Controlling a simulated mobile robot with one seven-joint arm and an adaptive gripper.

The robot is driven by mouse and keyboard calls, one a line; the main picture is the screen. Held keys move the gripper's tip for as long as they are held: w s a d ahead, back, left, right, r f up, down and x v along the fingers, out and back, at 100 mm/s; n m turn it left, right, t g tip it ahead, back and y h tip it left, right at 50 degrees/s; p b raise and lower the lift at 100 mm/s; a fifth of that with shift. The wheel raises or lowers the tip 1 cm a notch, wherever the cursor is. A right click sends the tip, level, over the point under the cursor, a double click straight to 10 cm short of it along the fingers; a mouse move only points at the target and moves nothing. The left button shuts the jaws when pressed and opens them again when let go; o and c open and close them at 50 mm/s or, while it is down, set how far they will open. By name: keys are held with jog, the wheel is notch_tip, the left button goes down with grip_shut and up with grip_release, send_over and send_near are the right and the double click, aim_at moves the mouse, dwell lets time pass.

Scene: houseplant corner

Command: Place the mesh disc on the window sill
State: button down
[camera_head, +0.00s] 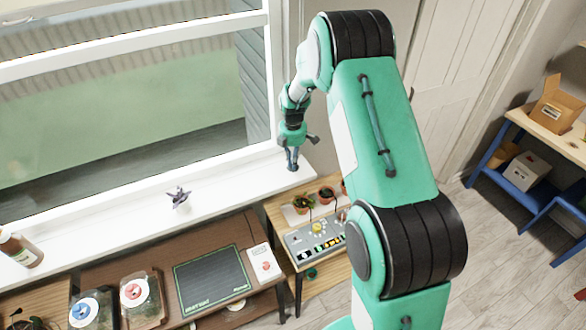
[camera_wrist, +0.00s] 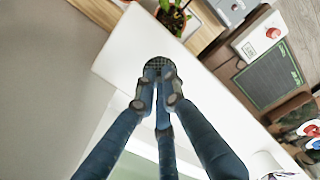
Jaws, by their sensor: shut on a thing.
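My gripper (camera_head: 292,163) points down over the right end of the white window sill (camera_head: 235,195). In the wrist view, its blue fingers (camera_wrist: 160,78) are closed together at the tips around the dark mesh disc (camera_wrist: 157,62). The disc shows a grid pattern and is partly hidden by the fingertips. The bare white sill (camera_wrist: 125,55) lies beneath it. In the head view the disc is too small to make out clearly at the fingertips. I cannot tell whether it touches the sill.
A small dark winged object (camera_head: 179,198) stands mid-sill and a brown bottle (camera_head: 18,250) at its left end. The sill between is clear. Potted plants (camera_head: 303,203) and a control panel (camera_head: 316,240) stand on a lower table; a dark mat (camera_head: 211,279) lies beside them.

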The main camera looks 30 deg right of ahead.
jog(key=shift+f, duration=1.75)
jog(key=shift+f, duration=0.15)
jog(key=c, duration=1.9)
grip_release()
jog(key=shift+o, duration=0.2)
notch_tip(320, 180, up, 12)
jog(key=shift+r, duration=0.15)
